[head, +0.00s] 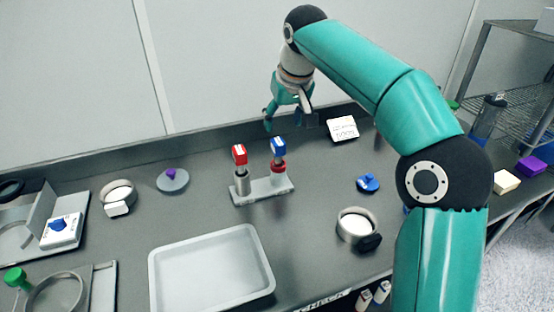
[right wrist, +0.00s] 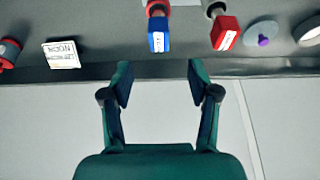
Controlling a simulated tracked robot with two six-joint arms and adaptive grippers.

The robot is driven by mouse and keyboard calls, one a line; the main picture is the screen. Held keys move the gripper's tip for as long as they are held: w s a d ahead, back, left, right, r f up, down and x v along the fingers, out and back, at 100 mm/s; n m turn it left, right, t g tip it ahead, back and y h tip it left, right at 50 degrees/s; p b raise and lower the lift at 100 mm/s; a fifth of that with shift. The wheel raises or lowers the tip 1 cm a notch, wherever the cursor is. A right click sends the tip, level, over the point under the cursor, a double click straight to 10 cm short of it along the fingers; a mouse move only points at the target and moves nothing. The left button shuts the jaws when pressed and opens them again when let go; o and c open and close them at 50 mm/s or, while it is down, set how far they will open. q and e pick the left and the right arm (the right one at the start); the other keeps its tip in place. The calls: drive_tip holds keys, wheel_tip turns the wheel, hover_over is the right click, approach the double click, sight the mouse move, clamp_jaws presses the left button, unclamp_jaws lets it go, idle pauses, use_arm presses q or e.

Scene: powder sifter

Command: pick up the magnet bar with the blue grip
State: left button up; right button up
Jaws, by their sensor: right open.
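The magnet bar with the blue grip (head: 278,147) stands upright in the right place of a grey holder (head: 262,193), with a red collar below the grip. The blue grip also shows in the right wrist view (right wrist: 158,40), beyond the fingertips. A bar with a red grip (head: 239,153) stands to its left, and its red grip shows in the right wrist view (right wrist: 224,34). My right gripper (head: 289,122) is open and empty, above and behind the blue grip, apart from it. In the right wrist view its fingers (right wrist: 160,82) are spread wide. My left gripper is out of view.
A grey tray (head: 160,252) lies in front of the holder. A ring with a white inside (head: 355,224) and a blue-knobbed piece (head: 368,182) lie to the right. My right arm crosses the right side.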

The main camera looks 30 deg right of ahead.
sight(278, 141)
drive_tip(key=x, duration=0.9)
drive_tip(key=shift+w+d+f, duration=0.1)
drive_tip(key=shift+w+f, duration=0.15)
drive_tip(key=shift+f, duration=0.05)
drive_tip(key=shift+r, duration=0.1)
clamp_jaws()
